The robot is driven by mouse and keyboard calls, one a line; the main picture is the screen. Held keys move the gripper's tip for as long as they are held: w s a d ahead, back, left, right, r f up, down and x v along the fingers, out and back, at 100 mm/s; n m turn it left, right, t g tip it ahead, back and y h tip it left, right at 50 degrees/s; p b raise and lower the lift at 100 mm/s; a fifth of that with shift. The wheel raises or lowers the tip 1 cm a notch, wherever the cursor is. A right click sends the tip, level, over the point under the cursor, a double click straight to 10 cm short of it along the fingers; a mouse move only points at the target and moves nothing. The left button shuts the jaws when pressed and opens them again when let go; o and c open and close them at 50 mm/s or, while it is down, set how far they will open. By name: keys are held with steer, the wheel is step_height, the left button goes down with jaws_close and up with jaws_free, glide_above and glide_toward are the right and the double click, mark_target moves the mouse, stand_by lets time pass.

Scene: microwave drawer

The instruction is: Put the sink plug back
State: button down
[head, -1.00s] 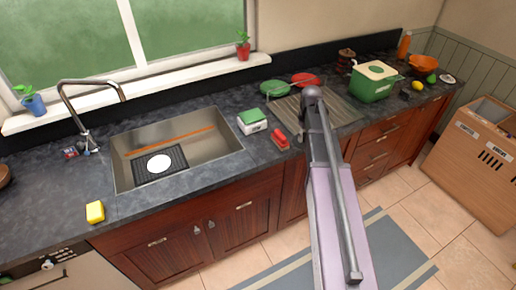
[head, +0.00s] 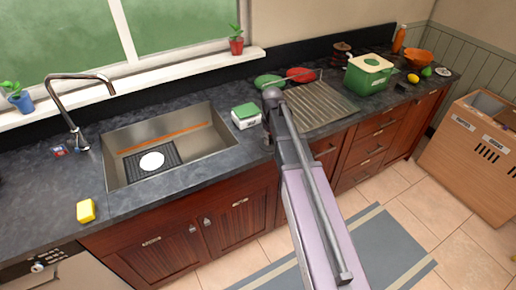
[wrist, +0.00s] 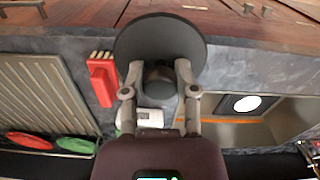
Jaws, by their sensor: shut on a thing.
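My gripper (wrist: 160,76) is shut on a dark round disc-shaped thing with a narrower neck, which looks like the sink plug (wrist: 160,28). The fingers close around the neck, and the wide disc faces away from my palm. In the head view my arm hides the gripper and plug. The steel sink (head: 205,142) is set in the counter to the left of my arm; it also shows at the right of the wrist view (wrist: 205,130). A black mat (head: 135,172) with a white round thing (head: 152,161) lies in it. I cannot make out the drain hole.
A red block-like thing (wrist: 101,80) lies near the gripper. A ribbed drainboard (head: 325,104), green pot (head: 368,76) and bowl are farther right. The faucet (head: 75,110) stands behind the sink, a yellow sponge (head: 86,210) front left.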

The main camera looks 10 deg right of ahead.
steer(key=s+a+f+n+b, duration=0.1)
steer(key=a+f+n+b, duration=0.1)
steer(key=a, duration=1.1)
step_height(320, 180, down, 2)
steer(key=shift+s+f+b, duration=0.15)
steer(key=shift+s+b, duration=0.25)
steer(key=shift+b, duration=0.4)
steer(key=b, duration=0.1)
glide_above(257, 144)
steer(key=s+a, duration=0.1)
steer(key=shift+s+f, duration=0.1)
steer(key=shift+f, duration=0.6)
steer(key=shift+w+d, duration=0.2)
steer(key=shift+w, duration=0.1)
steer(key=shift+w+d+f+b, duration=0.25)
steer(key=shift+f+b, duration=0.4)
steer(key=shift+b, duration=0.15)
steer(key=shift+f+b, duration=1.2)
steer(key=shift+b, duration=0.05)
steer(key=shift+f, duration=0.15)
